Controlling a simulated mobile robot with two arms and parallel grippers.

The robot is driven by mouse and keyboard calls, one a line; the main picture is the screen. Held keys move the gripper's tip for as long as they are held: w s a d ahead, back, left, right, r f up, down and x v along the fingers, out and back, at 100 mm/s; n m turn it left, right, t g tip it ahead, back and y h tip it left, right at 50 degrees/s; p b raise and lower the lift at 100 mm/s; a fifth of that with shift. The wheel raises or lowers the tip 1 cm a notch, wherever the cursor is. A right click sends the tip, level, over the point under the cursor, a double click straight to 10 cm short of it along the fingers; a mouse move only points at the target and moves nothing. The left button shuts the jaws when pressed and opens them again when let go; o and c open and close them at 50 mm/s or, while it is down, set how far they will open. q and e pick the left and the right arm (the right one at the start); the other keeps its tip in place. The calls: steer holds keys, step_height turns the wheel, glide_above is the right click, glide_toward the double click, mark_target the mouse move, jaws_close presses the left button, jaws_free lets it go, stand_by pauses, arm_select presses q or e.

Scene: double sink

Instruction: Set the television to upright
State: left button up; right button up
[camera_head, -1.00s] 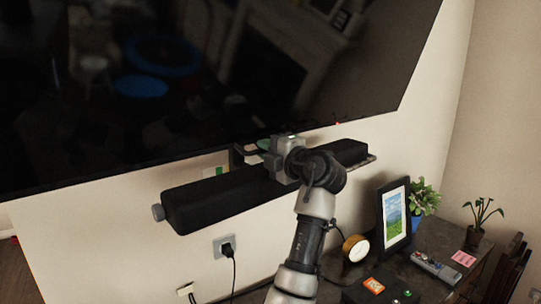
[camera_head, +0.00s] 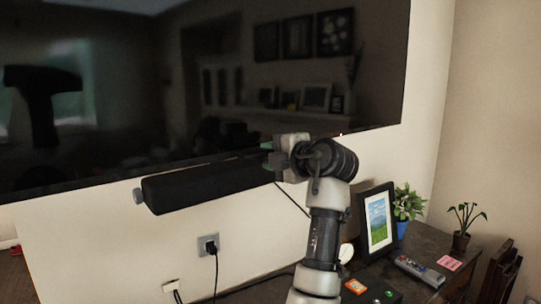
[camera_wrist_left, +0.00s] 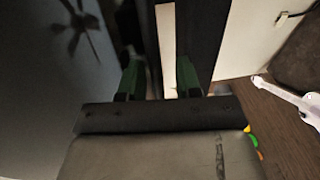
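The television (camera_head: 220,90) is a large black panel on the wall. It reflects the room's shelves and pictures and looks close to upright. My left gripper (camera_head: 272,152) is at its lower edge, by the black soundbar (camera_head: 205,185) below. In the left wrist view, the green fingers of my left gripper (camera_wrist_left: 160,80) stand apart. The dark television screen (camera_wrist_left: 60,60) is at the left there, and a pale strip of wall shows between the fingers. Whether a finger touches the television's edge, I cannot tell. My right gripper is not in view.
A dark desk (camera_head: 425,240) at the lower right holds a picture frame (camera_head: 378,222), plants, a remote (camera_head: 420,270) and small items. A wall socket (camera_head: 208,246) with a plugged cable is below the soundbar.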

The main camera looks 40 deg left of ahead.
arm_select(q)
steer(key=b+v, duration=0.4)
steer(key=v, duration=0.7)
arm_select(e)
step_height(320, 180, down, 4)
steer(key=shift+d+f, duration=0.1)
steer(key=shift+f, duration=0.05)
arm_select(q)
steer(key=shift+f, duration=0.1)
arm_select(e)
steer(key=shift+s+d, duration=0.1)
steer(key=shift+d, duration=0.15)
